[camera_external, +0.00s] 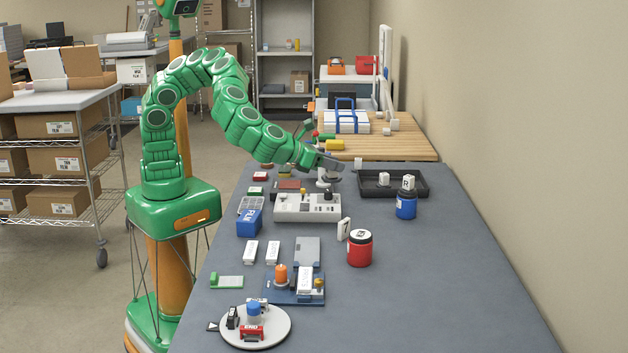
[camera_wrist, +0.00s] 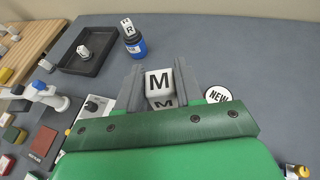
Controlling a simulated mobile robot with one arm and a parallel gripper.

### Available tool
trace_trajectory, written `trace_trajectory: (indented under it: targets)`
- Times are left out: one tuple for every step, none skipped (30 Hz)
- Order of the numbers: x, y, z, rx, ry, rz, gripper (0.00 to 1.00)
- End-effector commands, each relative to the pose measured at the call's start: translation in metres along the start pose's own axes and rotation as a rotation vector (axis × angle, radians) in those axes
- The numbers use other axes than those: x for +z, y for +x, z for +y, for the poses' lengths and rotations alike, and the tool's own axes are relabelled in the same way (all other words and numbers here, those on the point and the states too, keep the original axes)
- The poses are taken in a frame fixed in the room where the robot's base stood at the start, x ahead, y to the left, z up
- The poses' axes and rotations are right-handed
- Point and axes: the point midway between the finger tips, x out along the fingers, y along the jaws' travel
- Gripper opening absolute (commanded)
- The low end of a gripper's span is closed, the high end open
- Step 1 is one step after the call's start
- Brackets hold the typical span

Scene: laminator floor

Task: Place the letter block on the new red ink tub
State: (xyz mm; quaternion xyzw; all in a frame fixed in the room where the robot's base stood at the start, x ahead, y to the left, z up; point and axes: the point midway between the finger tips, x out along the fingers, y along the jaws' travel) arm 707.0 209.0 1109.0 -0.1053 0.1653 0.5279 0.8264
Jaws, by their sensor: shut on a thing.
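My gripper (camera_external: 331,165) is above the table, near the far end of a grey-white device. In the wrist view my gripper (camera_wrist: 159,88) is shut on a white letter block (camera_wrist: 158,80) marked M, held between the two grey fingers. In the external view the held block cannot be made out clearly. The red ink tub (camera_external: 360,250) stands upright on the table, nearer the camera and right of my gripper, with a white label on top. A round white label reading NEW (camera_wrist: 218,94) shows right of the block in the wrist view; what is under it is hidden.
A blue tub (camera_external: 406,206) bears another letter block (camera_external: 408,182) marked R. A black tray (camera_external: 424,187) holds a white block. The grey-white device (camera_external: 306,209) is below my gripper. The table's right side is clear.

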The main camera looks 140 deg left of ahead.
Motion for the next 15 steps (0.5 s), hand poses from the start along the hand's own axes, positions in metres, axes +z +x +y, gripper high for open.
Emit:
trace_trajectory:
  targets:
    - [-0.001,-0.009,-0.002,0.005,-0.003,-0.001,0.00]
    - [-0.002,-0.014,-0.002,0.010,-0.004,-0.002,0.00]
    - [-0.004,-0.020,-0.003,0.015,-0.007,-0.002,0.00]
    - [-0.005,-0.023,-0.003,0.018,-0.009,-0.002,0.00]
    - [-0.006,-0.027,-0.003,0.020,-0.010,-0.002,0.00]
    - [-0.007,-0.031,-0.003,0.025,-0.012,-0.001,0.00]
    - [-0.008,-0.033,-0.002,0.028,-0.013,-0.002,0.00]
    - [-0.008,-0.035,-0.002,0.031,-0.014,-0.002,0.00]
    - [-0.009,-0.037,-0.002,0.034,-0.015,-0.003,0.00]
    - [-0.009,-0.038,-0.002,0.035,-0.015,-0.003,0.00]
    - [-0.010,-0.039,-0.002,0.037,-0.015,-0.003,0.00]
    - [-0.010,-0.038,-0.003,0.038,-0.016,-0.004,0.00]
    - [-0.011,-0.038,-0.004,0.039,-0.016,-0.004,0.00]
    - [-0.011,-0.036,-0.005,0.040,-0.016,-0.004,0.00]
    - [-0.011,-0.034,-0.007,0.040,-0.016,-0.003,0.00]
